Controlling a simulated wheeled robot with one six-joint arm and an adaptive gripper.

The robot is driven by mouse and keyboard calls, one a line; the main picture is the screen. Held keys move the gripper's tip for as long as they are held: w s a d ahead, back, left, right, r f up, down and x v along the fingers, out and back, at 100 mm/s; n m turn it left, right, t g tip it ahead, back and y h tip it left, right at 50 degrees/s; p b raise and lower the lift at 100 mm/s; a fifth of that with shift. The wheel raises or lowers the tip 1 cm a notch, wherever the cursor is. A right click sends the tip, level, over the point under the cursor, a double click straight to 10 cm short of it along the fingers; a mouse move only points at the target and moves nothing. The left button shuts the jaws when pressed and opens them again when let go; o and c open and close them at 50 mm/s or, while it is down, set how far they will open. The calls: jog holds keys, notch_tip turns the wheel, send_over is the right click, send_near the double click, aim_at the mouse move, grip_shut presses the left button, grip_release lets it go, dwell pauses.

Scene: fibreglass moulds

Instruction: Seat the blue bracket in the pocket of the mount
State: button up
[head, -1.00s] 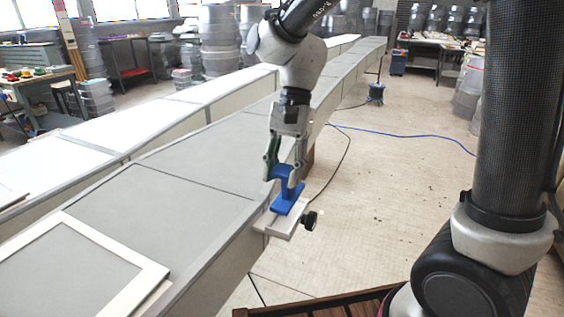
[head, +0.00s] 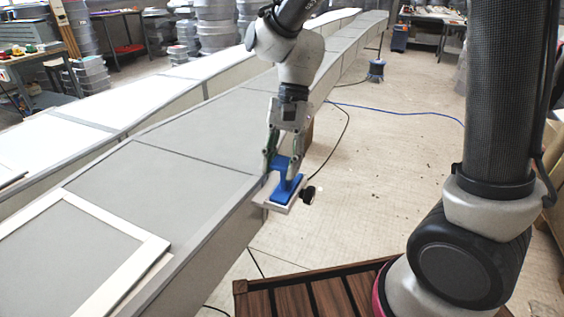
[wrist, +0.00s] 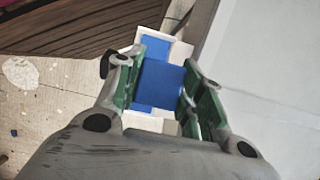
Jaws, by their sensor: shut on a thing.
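The blue bracket (head: 287,187) is between the fingers of my gripper (head: 280,166), which is shut on its upper part. The bracket's flat base is low over the light grey mount (head: 272,207), touching it or nearly so; I cannot tell whether it sits in the pocket. The mount is at the edge of the long grey mould, with a black knob (head: 308,195) on its right side. In the wrist view the blue bracket (wrist: 160,85) fills the gap between the green-padded fingers, and pale parts of the mount (wrist: 181,52) show around it. The pocket is hidden.
The long grey mould (head: 190,140) runs away to the back. A white frame (head: 130,235) lies on it at front left. A brown slatted wooden surface (head: 320,295) is at the bottom. A blue cable (head: 400,112) crosses the open floor on the right.

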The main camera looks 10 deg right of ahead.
jog(key=shift+f, duration=0.2)
jog(key=o, duration=1.2)
jog(key=shift+c, duration=0.2)
jog(key=v, duration=1.1)
jog(key=s+d+r+n+t+h, duration=0.1)
jog(key=s+d+n+t, duration=0.2)
jog(key=d, duration=0.9)
jog(key=s+d+r+n+t+h, duration=0.1)
jog(key=s+d+n+t, duration=0.2)
jog(key=s+d, duration=0.7)
jog(key=d+t, duration=0.2)
jog(key=shift+d+r+n+h, duration=0.3)
jog(key=shift+d+r+n, duration=0.05)
jog(key=shift+r+n, duration=0.05)
